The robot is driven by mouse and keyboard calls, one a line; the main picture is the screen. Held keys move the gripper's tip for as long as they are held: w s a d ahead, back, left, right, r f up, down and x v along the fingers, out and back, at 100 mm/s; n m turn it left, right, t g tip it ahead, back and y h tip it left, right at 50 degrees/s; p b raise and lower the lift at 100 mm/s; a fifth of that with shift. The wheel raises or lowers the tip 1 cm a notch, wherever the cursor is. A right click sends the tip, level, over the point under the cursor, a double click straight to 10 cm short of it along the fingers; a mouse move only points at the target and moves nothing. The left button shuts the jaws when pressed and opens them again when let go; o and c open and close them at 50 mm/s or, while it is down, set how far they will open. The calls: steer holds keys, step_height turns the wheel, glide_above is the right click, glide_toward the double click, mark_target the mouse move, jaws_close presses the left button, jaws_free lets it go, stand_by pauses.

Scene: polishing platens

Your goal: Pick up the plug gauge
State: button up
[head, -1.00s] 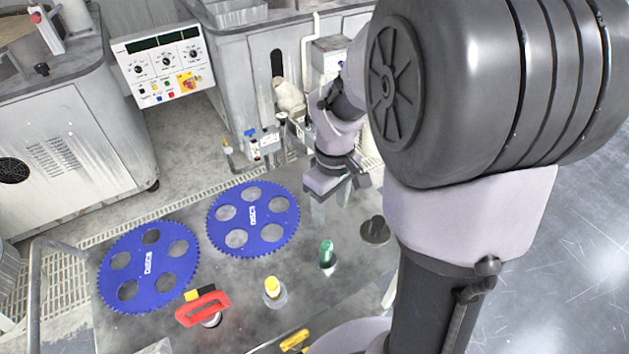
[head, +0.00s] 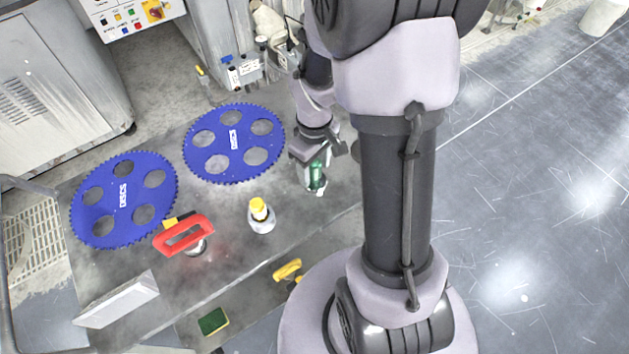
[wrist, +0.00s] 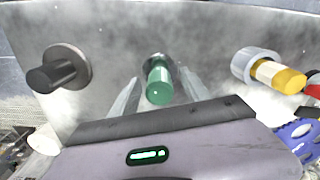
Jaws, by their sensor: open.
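A green-handled upright piece, which looks like the plug gauge (head: 316,180), stands on the grey metal table top. In the wrist view the green plug gauge (wrist: 159,85) shows end-on, with a darker metal part at its far end. My gripper (head: 312,187) is over it with its fingers pointing down. In the wrist view my gripper (wrist: 158,92) is open, one finger on each side of the green handle. A gap seems to show on both sides, so I see no clear grip. The lower part of the gauge is partly hidden by the fingers.
A yellow-topped piece in a grey ring base (head: 261,217) and a red handle (head: 184,237) stand to the left. Two blue toothed discs (head: 207,165) (head: 88,219) lie behind. A dark knob on a round base (wrist: 68,75) is close by. A pale block (head: 118,301) lies front left.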

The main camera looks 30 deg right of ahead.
steer(key=shift+r, duration=0.1)
steer(key=shift+c, duration=0.4)
jaws_close()
stand_by(0.8)
